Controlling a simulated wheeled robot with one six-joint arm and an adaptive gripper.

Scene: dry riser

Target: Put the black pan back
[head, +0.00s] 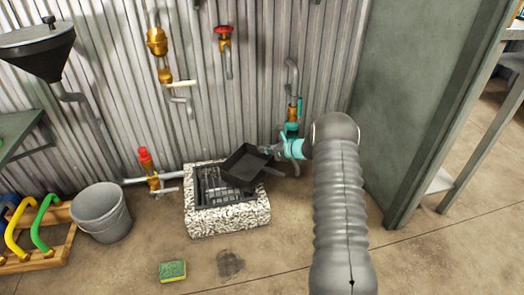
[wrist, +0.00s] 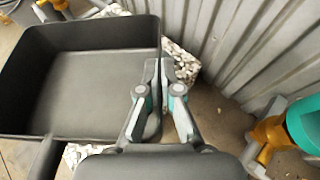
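The black pan (head: 244,164) is rectangular, shallow and empty. In the head view it is tilted over the right part of a speckled stone basin (head: 228,219) with a dark grate. In the wrist view the pan (wrist: 85,80) fills the left side. A dark bar, seemingly its handle, runs off the lower left. My gripper (head: 272,151) is at the pan's upper right edge. In the wrist view its fingertips (wrist: 158,72) are close together on the pan's right wall. Whether the pan touches the basin is unclear.
A dark patch (head: 230,263) and a green-yellow sponge (head: 172,271) are on the floor before the basin. A grey bucket (head: 101,213) stands left. A red-capped valve (head: 148,170) and a teal fitting (head: 291,131) are near the corrugated wall. Floor in front is mostly clear.

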